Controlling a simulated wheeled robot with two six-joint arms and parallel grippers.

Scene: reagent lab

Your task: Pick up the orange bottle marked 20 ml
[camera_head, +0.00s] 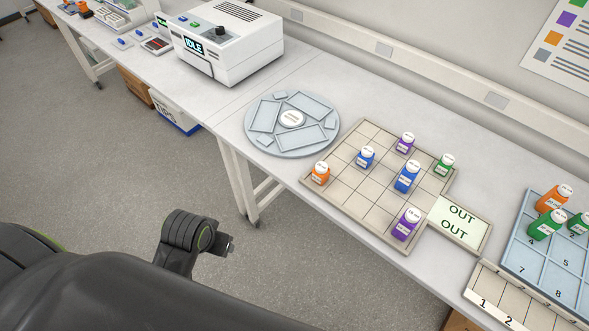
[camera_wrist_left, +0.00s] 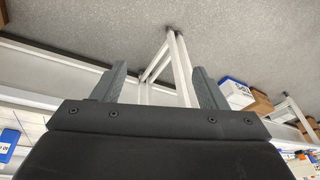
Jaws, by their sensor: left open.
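One orange bottle (camera_head: 320,174) with a white cap stands upright in the left corner cell of the beige gridded tray (camera_head: 372,221). Another orange bottle (camera_head: 551,200) stands on the blue numbered rack (camera_head: 526,252) at the right. The volume marks on both labels are too small to read surely. My left gripper (camera_wrist_left: 160,78) is open and empty in the left wrist view, its two grey fingers spread apart. My left arm in the head view is over the floor, in front of the bench and away from the bottles. My right gripper is not seen.
Blue (camera_head: 366,157), purple (camera_head: 405,224) and green (camera_head: 445,165) bottles share the beige tray. Beside it are an OUT plate (camera_head: 460,223) and a round grey carousel (camera_head: 250,139). A white IDLE machine (camera_head: 229,47) stands further left. Bare bench lies between machine and carousel.

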